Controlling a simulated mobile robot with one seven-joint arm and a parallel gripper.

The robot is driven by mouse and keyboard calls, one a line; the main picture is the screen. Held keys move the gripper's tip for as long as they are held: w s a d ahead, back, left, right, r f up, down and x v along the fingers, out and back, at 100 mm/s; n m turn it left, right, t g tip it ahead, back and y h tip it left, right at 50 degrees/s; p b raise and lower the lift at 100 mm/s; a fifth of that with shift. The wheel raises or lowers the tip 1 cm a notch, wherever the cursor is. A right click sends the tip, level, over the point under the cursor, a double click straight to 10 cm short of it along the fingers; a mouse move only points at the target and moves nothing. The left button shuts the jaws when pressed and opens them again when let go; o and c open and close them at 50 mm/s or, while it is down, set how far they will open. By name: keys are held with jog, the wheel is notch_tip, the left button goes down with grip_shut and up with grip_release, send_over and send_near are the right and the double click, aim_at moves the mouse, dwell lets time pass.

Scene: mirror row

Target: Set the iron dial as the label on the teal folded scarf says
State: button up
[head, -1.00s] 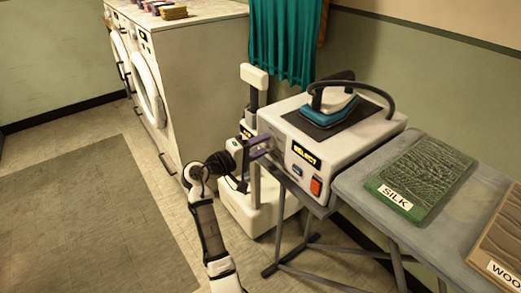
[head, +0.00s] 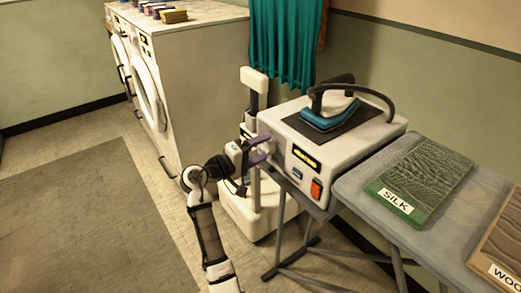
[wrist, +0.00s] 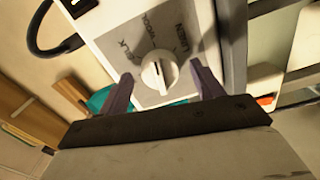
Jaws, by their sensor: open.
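The iron station (head: 330,143) is a white box carrying a teal iron (head: 330,112). Its white dial (wrist: 157,72) sits on a grey plate in the wrist view, with SILK, WOOL and LINEN printed around it. The green-teal folded scarf (head: 430,172) lies on the board with a label reading SILK. In the head view the dial is hidden by my gripper.
A brown folded cloth (head: 502,240), labelled WOO and cut off, lies farther right on the grey ironing board (head: 350,190). The station's front has a lit yellow display (head: 306,158), unreadable now, and a red switch (head: 316,188). White washers (head: 190,85) stand behind left.

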jog(key=b+v, duration=0.1)
jog(key=v, duration=1.2)
jog(key=shift+s+a, duration=0.2)
jog(key=shift+a, duration=0.05)
